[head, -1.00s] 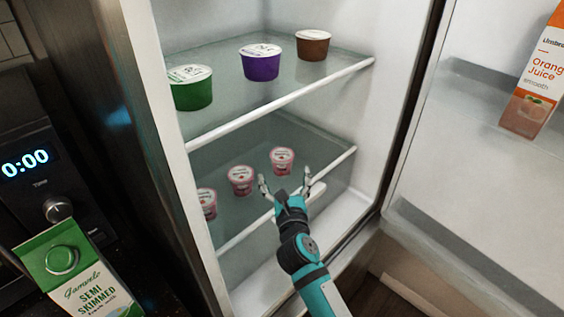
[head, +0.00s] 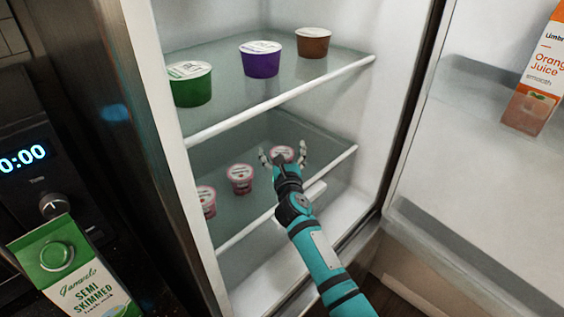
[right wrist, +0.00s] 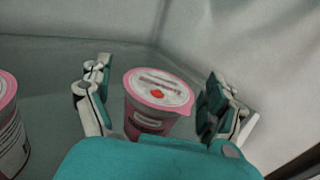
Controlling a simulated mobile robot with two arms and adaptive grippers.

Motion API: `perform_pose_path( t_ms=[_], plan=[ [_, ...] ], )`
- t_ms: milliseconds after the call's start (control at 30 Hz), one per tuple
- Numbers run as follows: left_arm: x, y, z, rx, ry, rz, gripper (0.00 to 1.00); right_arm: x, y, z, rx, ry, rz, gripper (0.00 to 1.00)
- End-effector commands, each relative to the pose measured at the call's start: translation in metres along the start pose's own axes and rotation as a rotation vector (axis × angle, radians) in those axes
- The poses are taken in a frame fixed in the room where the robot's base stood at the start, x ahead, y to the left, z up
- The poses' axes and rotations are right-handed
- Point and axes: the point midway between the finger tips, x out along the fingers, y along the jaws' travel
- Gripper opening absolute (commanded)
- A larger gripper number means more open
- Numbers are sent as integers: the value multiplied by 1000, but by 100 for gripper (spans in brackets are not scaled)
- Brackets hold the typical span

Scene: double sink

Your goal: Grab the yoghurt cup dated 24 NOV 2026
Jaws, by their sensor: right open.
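Several small pink yoghurt cups stand in a row on the lower fridge shelf. In the head view there is a left cup (head: 206,201), a middle cup (head: 240,179) and a right cup (head: 282,153). My right gripper (head: 284,152) is open at the right cup. In the right wrist view, that cup (right wrist: 157,100) stands upright between the spread fingers (right wrist: 155,98), with a gap on each side. Another cup (right wrist: 10,130) is cut off at the left edge. I cannot read a date on any lid. My left gripper is not in view.
The upper shelf (head: 290,95) holds green (head: 190,84), purple (head: 260,60) and brown (head: 313,43) tubs. The fridge's side wall is right of the gripper. An orange juice carton (head: 535,75) is in the door. A green milk carton (head: 70,265) stands outside, lower left.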

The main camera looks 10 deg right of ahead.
Motion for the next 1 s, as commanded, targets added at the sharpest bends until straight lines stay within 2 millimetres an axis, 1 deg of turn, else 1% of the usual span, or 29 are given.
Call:
perform_pose_path(
  t_ms=[67, 167, 500, 600, 867, 1000],
  plan=[
    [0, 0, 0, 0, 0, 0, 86, 0, 0, 0, 0, 0, 0, 91],
    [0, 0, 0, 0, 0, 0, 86, 0, 0, 0, 0, 0, 0, 79],
    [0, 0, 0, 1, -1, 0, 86, 0, 0, 0, 0, 0, 0, 35],
    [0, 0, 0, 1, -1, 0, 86, 0, 0, 1, 0, -1, 1, 24],
    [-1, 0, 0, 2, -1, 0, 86, 0, 0, 3, 0, -2, 1, 22],
    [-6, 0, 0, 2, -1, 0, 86, 0, 0, 12, 0, -3, 1, 22]
  ],
)
